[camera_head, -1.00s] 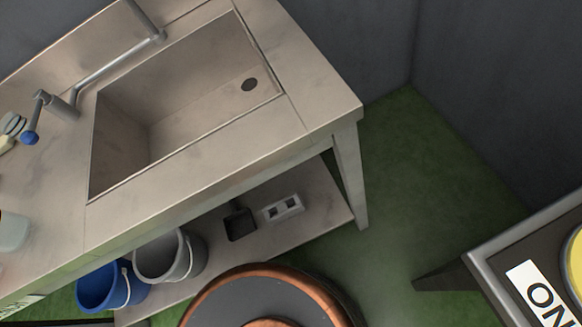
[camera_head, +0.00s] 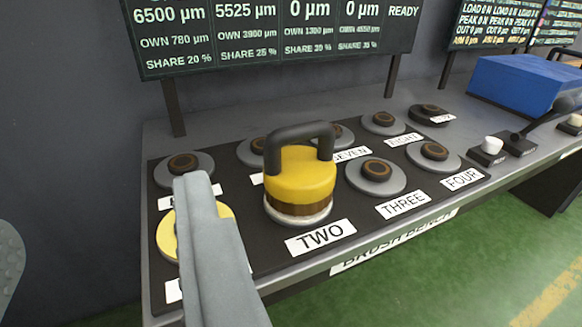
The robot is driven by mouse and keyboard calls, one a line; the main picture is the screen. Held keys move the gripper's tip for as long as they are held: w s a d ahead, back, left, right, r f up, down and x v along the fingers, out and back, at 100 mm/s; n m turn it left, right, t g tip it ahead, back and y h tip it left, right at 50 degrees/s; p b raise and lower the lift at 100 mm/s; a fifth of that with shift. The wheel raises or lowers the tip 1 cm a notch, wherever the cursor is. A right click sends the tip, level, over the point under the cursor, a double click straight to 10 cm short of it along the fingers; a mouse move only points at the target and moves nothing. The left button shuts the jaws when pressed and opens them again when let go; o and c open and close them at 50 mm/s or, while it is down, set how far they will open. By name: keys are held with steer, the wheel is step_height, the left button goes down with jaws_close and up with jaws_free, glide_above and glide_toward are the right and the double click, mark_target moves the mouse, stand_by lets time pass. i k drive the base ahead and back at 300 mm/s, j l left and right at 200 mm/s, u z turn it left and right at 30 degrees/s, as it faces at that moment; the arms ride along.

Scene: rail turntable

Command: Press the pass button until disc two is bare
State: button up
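Disc two is covered by a yellow block brush (camera_head: 300,176) with a black arched handle. Its brown bristle band stands on a pale rim, behind the TWO label (camera_head: 320,237). A grey bar (camera_head: 210,235), which looks like part of my gripper, crosses the lower left in front of a yellow disc (camera_head: 167,240) and its label. I cannot make out both fingertips, so its opening is unclear. A white-topped button (camera_head: 492,146) on a black box stands at the bench's right, next to a black lever. No pass label is readable.
Other grey discs with brown hubs sit on the dark panel, including THREE (camera_head: 376,177) and FOUR (camera_head: 434,157). A screen (camera_head: 280,30) behind reads 6500, 5525, 0 and 0 µm, with READY. A blue box (camera_head: 520,84) stands at the back right.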

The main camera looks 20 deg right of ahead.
mark_target(492, 146)
steer(key=z, duration=1.6)
